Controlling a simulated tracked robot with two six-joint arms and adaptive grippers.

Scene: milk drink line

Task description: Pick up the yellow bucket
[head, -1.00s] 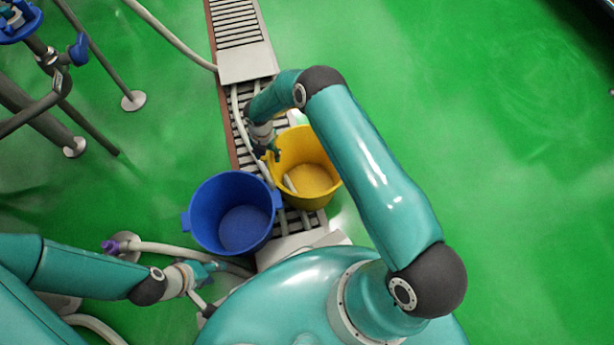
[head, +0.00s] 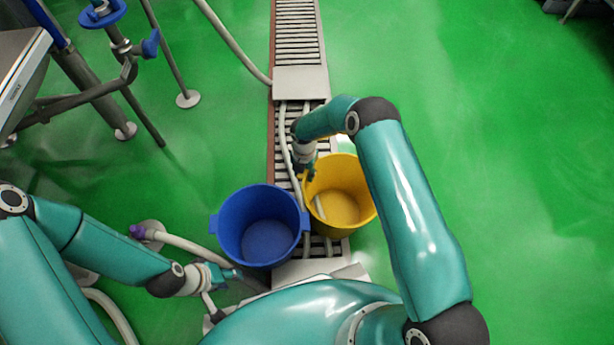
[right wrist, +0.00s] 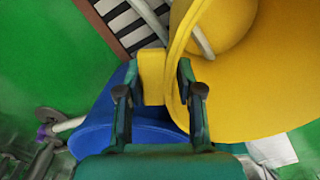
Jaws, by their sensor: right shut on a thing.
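The yellow bucket (head: 345,208) stands upright over the floor drain, right of the blue bucket. My right gripper (head: 307,174) is at its left rim. In the right wrist view the right gripper (right wrist: 157,88) has its two fingers on either side of the bucket's yellow handle tab (right wrist: 152,76) and is shut on it. The yellow bucket (right wrist: 240,110) fills the right of that view. I cannot tell whether its base is clear of the floor. My left gripper (head: 232,276) is low at the left, apart from the yellow bucket; its fingers are too small to read.
The blue bucket (head: 258,230) is close beside the yellow one and also shows in the right wrist view (right wrist: 100,125). Pale hoses (head: 235,45) run across the floor and along the drain grate (head: 297,40). Metal legs stand at upper left. Green floor (head: 510,150) is free at right.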

